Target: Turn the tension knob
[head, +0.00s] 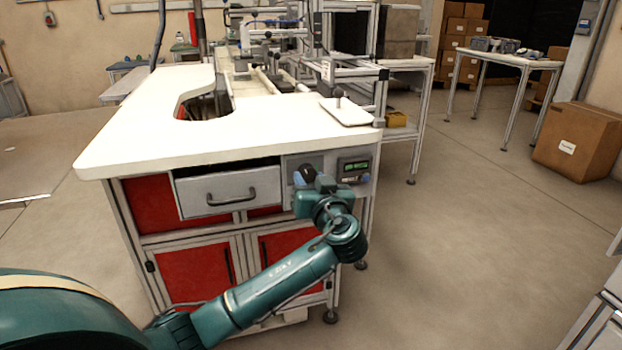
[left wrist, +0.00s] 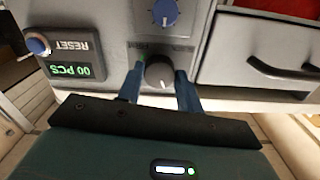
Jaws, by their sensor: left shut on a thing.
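My left gripper (head: 310,181) is at the control panel on the front of the white-topped workbench. In the left wrist view its two blue fingers (left wrist: 160,85) stand on either side of a black knob (left wrist: 159,71) with a white pointer mark, shut on it. A blue knob (left wrist: 163,12) with a pointer sits beside it on the same panel, clear of the fingers. The labels by the knobs are too blurred to read, so I cannot tell which is named tension. My right gripper is not in view.
The panel has a green display (head: 354,166), which reads 00 PCS in the left wrist view (left wrist: 77,71), near a RESET button (left wrist: 38,44). A grey drawer (head: 228,190) with a handle is left of the panel. Red cabinet doors are below. Open floor lies to the right.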

